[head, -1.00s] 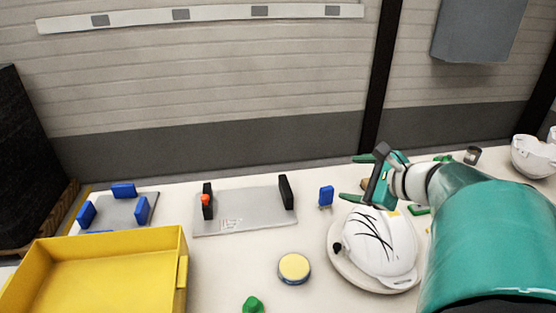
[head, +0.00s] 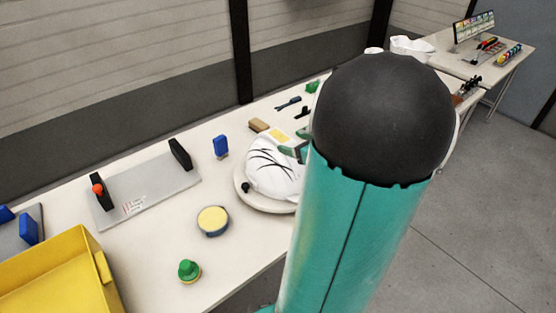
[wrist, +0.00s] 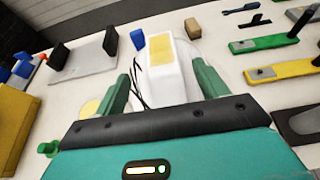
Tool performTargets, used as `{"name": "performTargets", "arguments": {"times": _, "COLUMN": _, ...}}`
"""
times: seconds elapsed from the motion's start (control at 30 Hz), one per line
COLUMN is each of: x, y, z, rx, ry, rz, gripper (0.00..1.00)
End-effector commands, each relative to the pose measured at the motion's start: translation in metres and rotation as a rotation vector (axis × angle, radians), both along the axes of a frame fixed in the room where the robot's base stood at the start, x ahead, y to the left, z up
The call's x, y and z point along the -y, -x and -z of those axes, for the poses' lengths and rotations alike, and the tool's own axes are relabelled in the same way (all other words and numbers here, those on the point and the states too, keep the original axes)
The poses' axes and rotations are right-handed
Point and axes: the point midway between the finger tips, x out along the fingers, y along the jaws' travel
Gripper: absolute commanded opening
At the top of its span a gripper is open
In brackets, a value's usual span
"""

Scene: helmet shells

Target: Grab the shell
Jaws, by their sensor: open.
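The white helmet shell (head: 268,165) with black curved lines sits on a round pale stand (head: 243,191) on the table. My arm covers its right side in the head view. In the wrist view the shell (wrist: 175,84) with a yellow patch lies ahead, between the two green fingers. My gripper (wrist: 163,76) is open, with one finger to each side of the shell. I cannot tell whether the fingers touch it. In the head view my gripper is mostly hidden behind my arm.
A yellow-lidded round tin (head: 212,220), a green knob (head: 188,271) and a blue block (head: 220,146) stand left of the shell. A grey plate fixture (head: 150,188) and yellow bin (head: 60,275) are farther left. Behind the shell are a tan block (head: 258,125) and tools.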

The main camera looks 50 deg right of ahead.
Motion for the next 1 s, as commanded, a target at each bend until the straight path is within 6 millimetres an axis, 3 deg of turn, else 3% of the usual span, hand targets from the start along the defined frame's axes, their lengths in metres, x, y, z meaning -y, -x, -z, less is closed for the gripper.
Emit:
{"name": "performTargets", "arguments": {"times": 0.6, "x": 0.015, "y": -0.064, "z": 0.025, "rx": 0.000, "ry": 0.001, "rz": 0.000, "gripper": 0.73}}
{"name": "performTargets", "arguments": {"times": 0.87, "x": 0.016, "y": -0.066, "z": 0.026, "rx": -0.002, "ry": 0.002, "rz": 0.001, "gripper": 0.73}}
{"name": "performTargets", "arguments": {"times": 1.0, "x": 0.016, "y": -0.066, "z": 0.026, "rx": -0.002, "ry": 0.002, "rz": 0.001, "gripper": 0.45}}
